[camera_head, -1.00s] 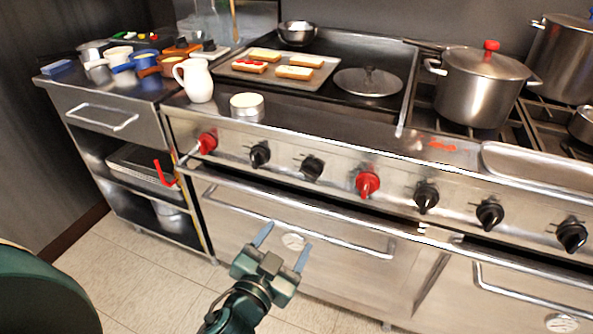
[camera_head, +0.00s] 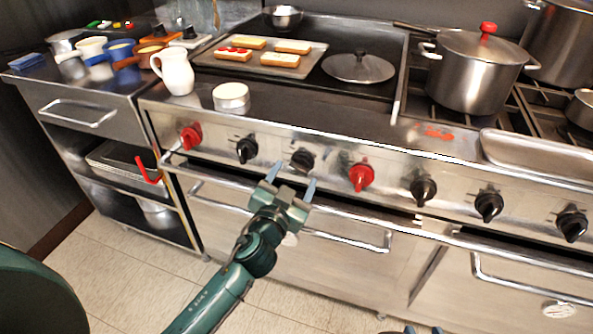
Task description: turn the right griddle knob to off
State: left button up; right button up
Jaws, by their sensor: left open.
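A row of knobs runs along the steel front panel of the range. Under the griddle are a red knob (camera_head: 191,136) at the left, a black knob (camera_head: 246,149), another black knob (camera_head: 302,159) and a red knob (camera_head: 361,177) further right. No readable label shows which is the right griddle knob. My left gripper (camera_head: 292,175) is open and empty, its fingers pointing up just below the second black knob; contact cannot be told. Only a small part of my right gripper (camera_head: 420,331) shows at the bottom edge.
An oven handle rail (camera_head: 350,214) runs below the knobs. More black knobs (camera_head: 489,204) continue rightwards. A white pitcher (camera_head: 175,73), a round white-topped tin (camera_head: 231,97) and a tray (camera_head: 310,62) with toast stand above. A lidded pot (camera_head: 476,75) stands at the right.

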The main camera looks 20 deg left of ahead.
aim_at(300, 166)
pick_arm(q)
jog(key=shift+w, duration=1.15)
jog(key=shift+c, duration=0.5)
jog(key=c, duration=0.9)
